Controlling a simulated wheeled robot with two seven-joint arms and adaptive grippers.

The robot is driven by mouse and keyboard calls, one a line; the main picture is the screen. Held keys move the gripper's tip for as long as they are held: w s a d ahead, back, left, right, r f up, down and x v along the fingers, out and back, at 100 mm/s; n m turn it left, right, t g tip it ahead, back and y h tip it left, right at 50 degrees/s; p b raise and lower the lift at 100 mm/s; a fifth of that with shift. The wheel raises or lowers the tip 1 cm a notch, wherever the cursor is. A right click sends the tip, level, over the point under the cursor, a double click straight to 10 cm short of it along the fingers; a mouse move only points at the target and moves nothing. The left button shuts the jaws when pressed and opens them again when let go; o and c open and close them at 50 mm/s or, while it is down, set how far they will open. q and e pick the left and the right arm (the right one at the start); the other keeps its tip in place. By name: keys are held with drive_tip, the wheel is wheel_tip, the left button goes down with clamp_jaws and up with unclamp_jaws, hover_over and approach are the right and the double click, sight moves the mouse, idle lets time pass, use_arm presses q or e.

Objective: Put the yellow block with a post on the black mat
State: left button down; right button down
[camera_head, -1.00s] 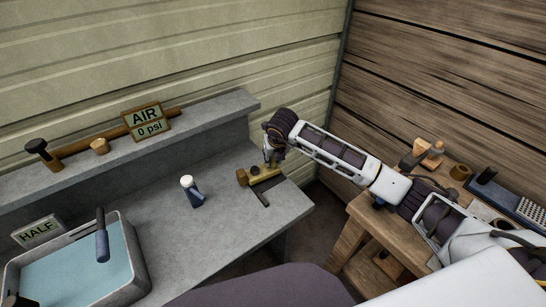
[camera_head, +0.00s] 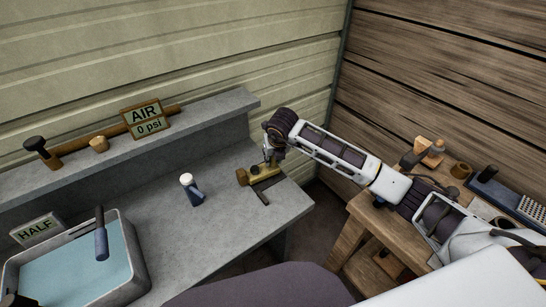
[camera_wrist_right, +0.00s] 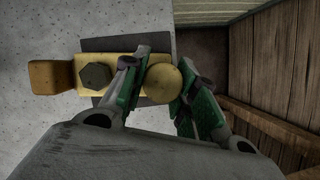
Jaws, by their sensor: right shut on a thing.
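The yellow block with a post (camera_head: 267,175) is at the right end of the grey bench, over the black mat (camera_head: 263,197). In the right wrist view the yellow block (camera_wrist_right: 121,71) lies across the mat (camera_wrist_right: 97,45), whose dark edges show on both sides of it. My right gripper (camera_head: 271,160) is shut on the round post (camera_wrist_right: 161,84), one finger on each side. Whether the block rests on the mat or hangs just above it I cannot tell.
A brown block (camera_wrist_right: 45,77) sits at the left end of the yellow block. A water tub (camera_head: 139,266) is at left; a raised ledge (camera_head: 215,109) runs behind. A wooden table (camera_head: 357,208) stands at right.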

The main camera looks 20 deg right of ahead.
use_arm(q)
drive_tip(key=shift+w, duration=0.15)
use_arm(e)
drive_tip(key=shift+f, duration=0.2)
drive_tip(key=c, duration=1.5)
unclamp_jaws()
drive_tip(key=shift+f, duration=0.1)
drive_tip(key=shift+c, duration=0.2)
drive_tip(key=o, duration=0.5)
drive_tip(key=shift+c, duration=0.2)
use_arm(q)
drive_tip(key=shift+s+f, duration=0.2)
drive_tip(key=shift+f, duration=0.05)
use_arm(e)
drive_tip(key=shift+o, duration=0.2)
